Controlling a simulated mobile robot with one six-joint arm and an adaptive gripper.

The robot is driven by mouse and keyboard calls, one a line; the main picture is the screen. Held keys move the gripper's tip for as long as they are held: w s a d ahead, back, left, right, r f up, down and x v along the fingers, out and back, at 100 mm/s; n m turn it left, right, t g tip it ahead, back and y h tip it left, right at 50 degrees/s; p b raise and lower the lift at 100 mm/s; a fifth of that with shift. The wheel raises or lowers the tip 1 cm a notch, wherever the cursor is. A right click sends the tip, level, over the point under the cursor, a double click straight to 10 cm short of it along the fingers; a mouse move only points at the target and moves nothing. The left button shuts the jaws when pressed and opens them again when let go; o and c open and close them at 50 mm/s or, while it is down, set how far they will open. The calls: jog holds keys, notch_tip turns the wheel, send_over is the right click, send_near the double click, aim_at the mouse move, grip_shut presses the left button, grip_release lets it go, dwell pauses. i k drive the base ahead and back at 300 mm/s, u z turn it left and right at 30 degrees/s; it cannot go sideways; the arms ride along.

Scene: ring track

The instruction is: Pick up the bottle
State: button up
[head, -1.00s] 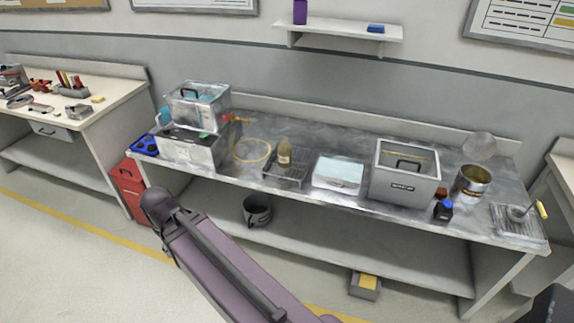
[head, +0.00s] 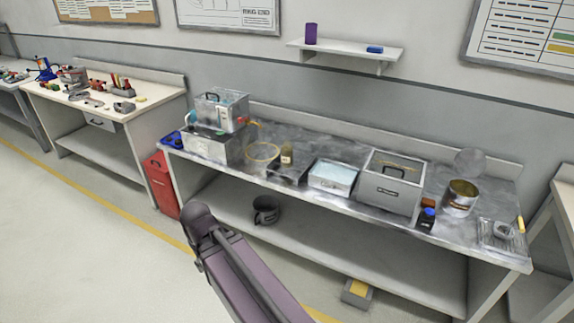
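A small dark bottle with a blue cap (head: 427,219) stands upright near the front edge of the metal workbench (head: 345,215), right of the grey lidded box. I cannot tell which of the two the task means. My purple arm link reaches up from the bottom of the head view, in front of the bench. My gripper does not show, so its state is hidden.
The grey lidded box (head: 389,183) and an open tin (head: 461,198) stand close to the dark bottle. A white-topped tray (head: 333,177) is further left. A red cabinet (head: 162,184) stands left of the bench. A small bin (head: 357,292) is on the floor. Floor at lower left is clear.

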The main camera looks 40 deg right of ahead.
aim_at(286, 149)
jog(key=u, duration=0.1)
jog(key=k, duration=1.05)
jog(key=z, duration=1.65)
jog(key=i, duration=1)
jog(key=z, duration=0.1)
